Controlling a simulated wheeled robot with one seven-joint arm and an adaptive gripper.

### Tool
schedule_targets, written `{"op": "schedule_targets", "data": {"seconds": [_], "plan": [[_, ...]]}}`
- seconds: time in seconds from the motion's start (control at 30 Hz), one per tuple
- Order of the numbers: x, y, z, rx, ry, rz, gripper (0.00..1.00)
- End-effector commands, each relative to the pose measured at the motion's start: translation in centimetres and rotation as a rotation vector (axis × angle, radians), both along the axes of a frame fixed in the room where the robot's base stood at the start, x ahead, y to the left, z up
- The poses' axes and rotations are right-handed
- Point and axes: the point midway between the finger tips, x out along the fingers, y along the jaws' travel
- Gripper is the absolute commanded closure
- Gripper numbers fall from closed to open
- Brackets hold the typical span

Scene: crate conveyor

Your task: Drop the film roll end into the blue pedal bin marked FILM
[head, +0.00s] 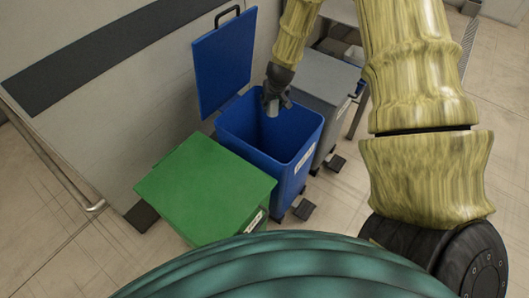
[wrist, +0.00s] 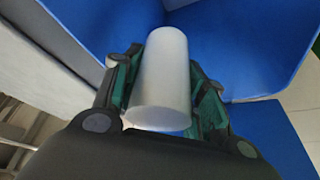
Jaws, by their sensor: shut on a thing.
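The blue pedal bin (head: 297,165) stands in the middle of the head view with its lid (head: 223,62) raised against the wall. A label shows on its front, too small to read. My gripper (head: 272,105) is over the bin's opening, near its back edge. In the wrist view my gripper (wrist: 162,95) is shut on the film roll end (wrist: 160,75), a whitish cylinder between the two fingers. Blue bin walls (wrist: 245,45) show behind and beside it. I cannot tell how far the roll is below the rim.
A closed green bin (head: 205,185) stands left of the blue bin. A closed grey bin (head: 318,78) stands to its right. Pedals (head: 304,209) stick out at the front near the floor. The wall (head: 120,110) runs behind the bins.

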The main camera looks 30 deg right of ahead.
Motion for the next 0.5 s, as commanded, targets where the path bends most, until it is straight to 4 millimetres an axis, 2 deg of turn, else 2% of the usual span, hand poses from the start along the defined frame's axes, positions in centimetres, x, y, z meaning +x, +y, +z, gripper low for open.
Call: {"op": "schedule_targets", "data": {"seconds": [0.5], "plan": [[0.0,0.0,-5.0,0.001,0.000,0.000,0.78]]}}
